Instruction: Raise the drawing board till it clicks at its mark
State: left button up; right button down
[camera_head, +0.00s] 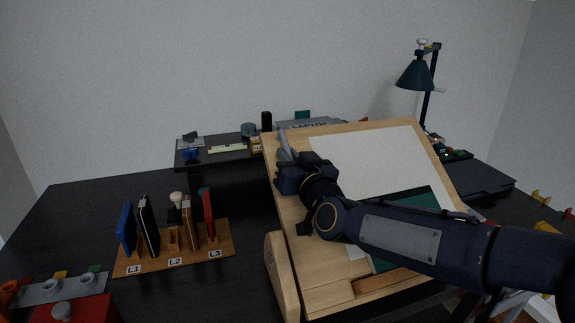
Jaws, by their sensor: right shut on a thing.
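The wooden drawing board (293,218) is tilted up on the right half of the desk, its far edge raised. A white sheet (365,158) and a dark green sheet (424,197) lie on it. My right arm reaches across the board from the right. My right gripper (285,148) is shut on the board near its upper left edge; the wrist hides part of the grip. A rounded wooden side piece (281,275) stands at the board's lower left. I cannot make out the mark. My left gripper is not in view.
A wooden rack (130,261) labelled L1, L2 and L3 holds upright items left of the board. A red box (85,311) sits front left. A raised shelf (215,160) stands behind, and a dark green lamp (415,76) at back right.

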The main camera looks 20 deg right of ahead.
jog(key=c, duration=1.5)
grip_release()
jog(key=shift+r, duration=0.1)
jog(key=shift+s, duration=0.15)
jog(key=s, duration=0.5)
jog(key=s+d, duration=0.1)
jog(key=s, duration=0.1)
jog(key=shift+s+f, duration=0.3)
